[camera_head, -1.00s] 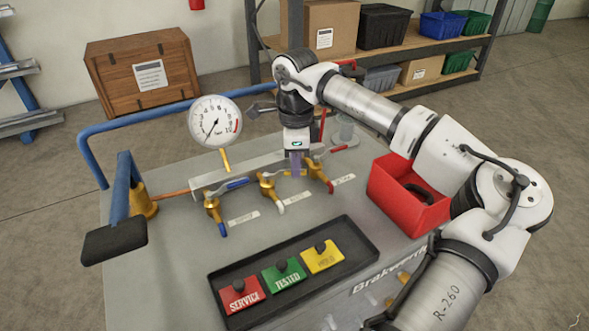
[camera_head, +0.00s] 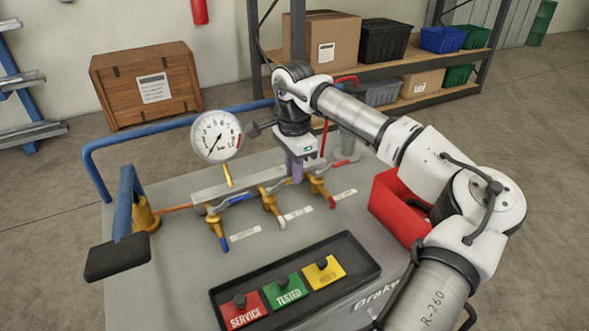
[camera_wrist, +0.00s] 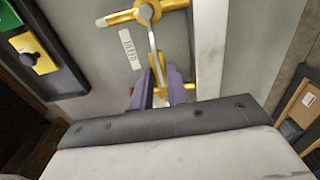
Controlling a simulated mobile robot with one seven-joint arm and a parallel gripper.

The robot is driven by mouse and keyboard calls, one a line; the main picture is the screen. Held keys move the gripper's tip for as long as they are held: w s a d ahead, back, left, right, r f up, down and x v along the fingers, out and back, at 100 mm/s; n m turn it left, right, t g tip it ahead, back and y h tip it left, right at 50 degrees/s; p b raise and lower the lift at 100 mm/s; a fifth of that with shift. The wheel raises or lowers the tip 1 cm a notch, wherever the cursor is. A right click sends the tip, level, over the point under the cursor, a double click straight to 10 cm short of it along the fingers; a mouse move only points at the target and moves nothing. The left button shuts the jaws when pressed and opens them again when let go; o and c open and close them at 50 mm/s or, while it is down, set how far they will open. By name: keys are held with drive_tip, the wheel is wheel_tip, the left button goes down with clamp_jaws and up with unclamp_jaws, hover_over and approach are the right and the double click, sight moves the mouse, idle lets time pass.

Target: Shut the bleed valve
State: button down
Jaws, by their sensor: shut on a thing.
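Three brass valves sit in a row on the pale manifold bar (camera_head: 238,182). The left valve (camera_head: 214,220) has a blue lever, the middle valve (camera_head: 268,197) a pale grey lever, the right valve (camera_head: 318,183) a red lever. My gripper (camera_head: 296,176) points down between the middle and right valves. In the wrist view its purple fingers (camera_wrist: 161,90) are shut around the outer end of the grey lever (camera_wrist: 153,42). That lever runs from its hub (camera_wrist: 147,10) along the bar, across the brass outlet. A label (camera_wrist: 130,47) lies beside it; I cannot read it surely.
A pressure gauge (camera_head: 215,136) stands behind the left valve. In front is a black tray (camera_head: 353,257) with red, green and yellow tags. A red bin (camera_head: 393,205) is at the right. A blue rail (camera_head: 180,119) bounds the bench's back left.

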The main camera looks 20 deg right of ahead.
drive_tip(key=c, duration=1.4)
unclamp_jaws()
drive_tip(key=shift+o, duration=0.2)
wheel_tip(320, 180, up, 14)
drive_tip(key=shift+b, duration=0.45)
drive_tip(key=shift+f, duration=0.15)
